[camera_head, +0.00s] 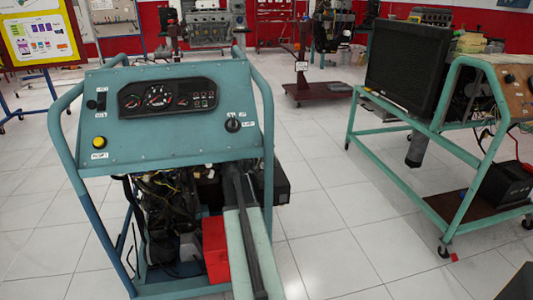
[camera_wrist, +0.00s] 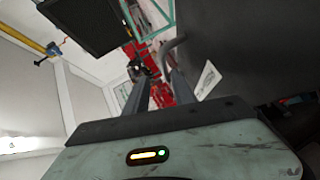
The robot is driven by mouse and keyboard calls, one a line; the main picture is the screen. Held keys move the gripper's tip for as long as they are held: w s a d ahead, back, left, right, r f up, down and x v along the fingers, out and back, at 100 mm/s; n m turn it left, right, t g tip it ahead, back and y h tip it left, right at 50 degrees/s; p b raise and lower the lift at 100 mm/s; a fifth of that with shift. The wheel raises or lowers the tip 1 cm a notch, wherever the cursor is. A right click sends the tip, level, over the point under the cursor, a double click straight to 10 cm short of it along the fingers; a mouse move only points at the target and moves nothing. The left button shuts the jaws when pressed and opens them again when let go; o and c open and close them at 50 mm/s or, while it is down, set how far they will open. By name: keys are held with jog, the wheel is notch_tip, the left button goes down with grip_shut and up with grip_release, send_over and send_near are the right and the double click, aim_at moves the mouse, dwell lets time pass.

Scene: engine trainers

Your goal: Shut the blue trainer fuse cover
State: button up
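The blue trainer (camera_head: 170,110) stands close in front of me in the head view, with a sloped blue panel of gauges on top and an open frame below. I cannot make out its fuse cover for certain in either view. My gripper (camera_head: 232,172) reaches in just under the panel's lower right part; its tips are hard to see there. In the wrist view my gripper (camera_wrist: 157,78) has two dark fingers apart, with nothing visible held between them. A large dark surface (camera_wrist: 235,50) with a white label (camera_wrist: 208,80) is close on the right.
A red box (camera_head: 216,250) sits low in the trainer frame, left of my arm. Wiring and engine parts (camera_head: 165,205) fill the frame. A dark box (camera_head: 275,185) projects at its right. A second green-framed trainer (camera_head: 410,75) stands right, with clear tiled floor (camera_head: 325,200) between.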

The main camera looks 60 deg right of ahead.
jog(key=p+v, duration=0.1)
jog(key=v, duration=0.3)
jog(key=shift+s+a+r, duration=0.1)
jog(key=shift+a+r, duration=0.05)
jog(key=a, duration=1.2)
jog(key=shift+s+a, duration=0.3)
